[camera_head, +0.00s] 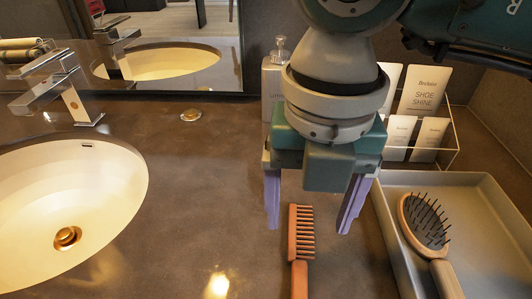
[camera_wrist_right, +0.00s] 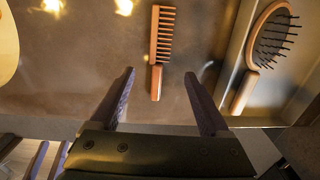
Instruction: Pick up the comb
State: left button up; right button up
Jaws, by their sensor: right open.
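The comb (camera_head: 299,248) is orange-brown with a row of teeth on its right side. It lies on the dark counter, between the sink and the grey tray, with its handle toward the bottom edge. It also shows whole in the right wrist view (camera_wrist_right: 157,65), ahead of the fingers. My right gripper (camera_head: 312,222) is open, with purple fingers pointing down on either side of the comb's line in the head view. It appears above the counter and holds nothing. In the right wrist view its fingertips (camera_wrist_right: 159,75) are spread apart.
A grey tray (camera_head: 389,223) at the right holds a round hairbrush (camera_head: 426,220). Behind it stands a clear holder with cards (camera_head: 420,95). A soap dispenser (camera_head: 273,77) is behind my right gripper. A sink (camera_head: 70,200) and faucet (camera_head: 62,90) are at the left.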

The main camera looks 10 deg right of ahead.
aim_at(302, 254)
notch_tip(302, 254, down, 7)
jog(key=shift+s+r, duration=0.1)
grip_shut()
dwell(0.8)
